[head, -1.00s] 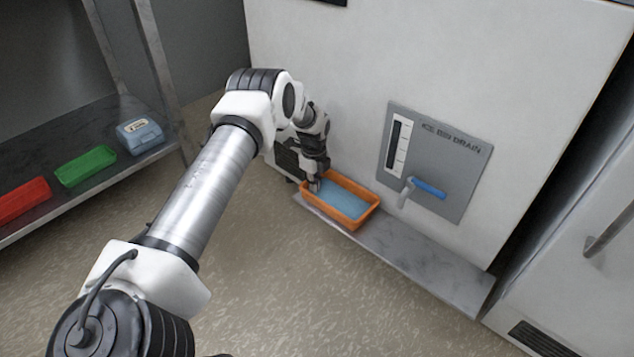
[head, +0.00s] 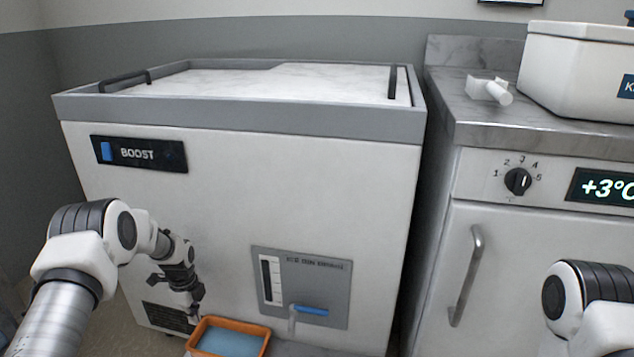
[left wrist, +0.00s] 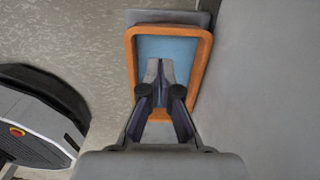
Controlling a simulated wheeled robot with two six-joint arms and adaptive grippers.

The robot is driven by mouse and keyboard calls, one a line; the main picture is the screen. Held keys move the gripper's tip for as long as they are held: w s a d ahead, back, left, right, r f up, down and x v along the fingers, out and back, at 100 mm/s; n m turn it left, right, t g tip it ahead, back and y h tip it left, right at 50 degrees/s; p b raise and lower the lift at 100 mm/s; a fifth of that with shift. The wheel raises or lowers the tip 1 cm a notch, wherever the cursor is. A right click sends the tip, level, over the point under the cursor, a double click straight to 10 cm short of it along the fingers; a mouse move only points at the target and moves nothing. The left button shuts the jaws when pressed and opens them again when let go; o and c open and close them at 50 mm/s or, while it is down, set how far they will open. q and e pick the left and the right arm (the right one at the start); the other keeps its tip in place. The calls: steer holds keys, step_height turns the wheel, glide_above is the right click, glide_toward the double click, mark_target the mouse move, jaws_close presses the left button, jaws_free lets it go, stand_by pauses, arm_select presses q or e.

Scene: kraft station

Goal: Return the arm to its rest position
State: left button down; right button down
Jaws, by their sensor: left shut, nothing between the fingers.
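My left arm comes in from the left in the head view, with its elbow bent. My left gripper (head: 195,313) points down at the near-left end of an orange tray (head: 257,350) of blue liquid. In the left wrist view the gripper (left wrist: 158,68) is shut and empty, its fingertips overlapping the blue inside the orange tray (left wrist: 130,70). I cannot tell whether the fingers touch the tray. Part of my right arm (head: 590,305) shows at the lower right of the head view; its gripper is out of the frame.
A white ice bin (head: 230,190) with a BOOST panel stands behind the tray. Its drain panel (head: 335,300) carries a blue-handled tap (head: 308,309). A fridge counter (head: 500,125) with a dial and a white box (head: 575,70) stands at right.

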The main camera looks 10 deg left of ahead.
arm_select(q)
steer(key=s+d+f+m+g, duration=0.1)
steer(key=s+d+f+g, duration=0.2)
steer(key=s+d+f, duration=0.55)
steer(key=s+d+f+n, duration=0.1)
steer(key=s+d+n, duration=0.4)
steer(key=s, duration=0.8)
steer(key=s+d+n, duration=0.4)
steer(key=s+d, duration=0.1)
steer(key=s, duration=0.8)
step_height(320, 180, up, 40)
steer(key=s+n+t+p, duration=0.1)
steer(key=n+p, duration=0.9)
steer(key=p, duration=2.7)
steer(key=shift+s+d+f+n+t, duration=0.25)
steer(key=shift+n+t, duration=0.15)
steer(key=shift+t, duration=0.6)
